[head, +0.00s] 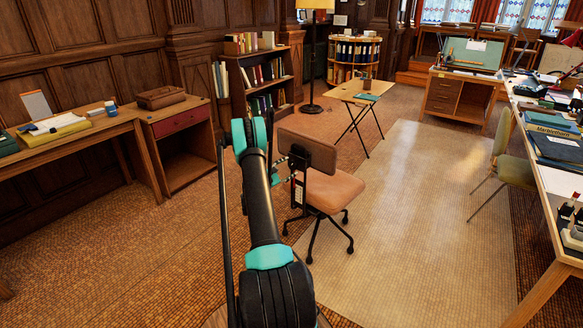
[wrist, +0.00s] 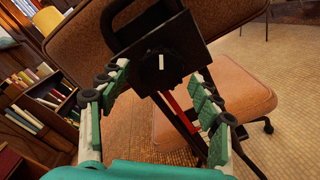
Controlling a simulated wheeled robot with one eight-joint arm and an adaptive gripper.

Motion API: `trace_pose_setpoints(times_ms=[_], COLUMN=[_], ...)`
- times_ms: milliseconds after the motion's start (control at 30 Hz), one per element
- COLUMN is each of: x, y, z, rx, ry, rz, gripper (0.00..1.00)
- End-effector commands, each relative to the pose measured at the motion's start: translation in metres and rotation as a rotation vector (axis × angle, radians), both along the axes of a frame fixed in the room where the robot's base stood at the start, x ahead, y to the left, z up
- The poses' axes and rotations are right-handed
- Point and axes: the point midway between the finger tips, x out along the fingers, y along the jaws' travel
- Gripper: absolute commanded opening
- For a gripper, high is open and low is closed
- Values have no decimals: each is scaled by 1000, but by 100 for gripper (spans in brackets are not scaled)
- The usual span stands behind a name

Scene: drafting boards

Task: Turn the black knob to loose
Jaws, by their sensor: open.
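The black knob (wrist: 161,63) shows in the wrist view on a dark plate (wrist: 190,45) at the back of the chair. A white line on the knob stands about upright. My gripper (wrist: 158,80) is open, its green-padded fingers spread to the left and right below the knob. I see no contact with the knob. In the head view my gripper (head: 284,178) is small beside the brown office chair (head: 327,190). The knob is too small to make out clearly there.
A black loop handle (wrist: 125,20) and a red strip (wrist: 180,107) are close to the knob. A bookshelf (head: 235,85) stands behind, and a folding table (head: 350,92) beyond the chair. The pale floor right of the chair is clear.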

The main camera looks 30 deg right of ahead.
Motion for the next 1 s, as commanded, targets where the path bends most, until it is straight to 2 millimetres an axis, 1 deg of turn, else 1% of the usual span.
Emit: trace_pose_setpoints(times_ms=[33,200,300,433,633,1000], x=[-1,-10,-14,-18,-22,-22], y=[12,46,64,81,91,92], z=[0,0,0,0,0,0], rx=[0,0,0,0,0,0], ry=[0,0,0,0,0,0], rz=[4,4,4,4,1,1], gripper=[64,64,64,64,64,64])
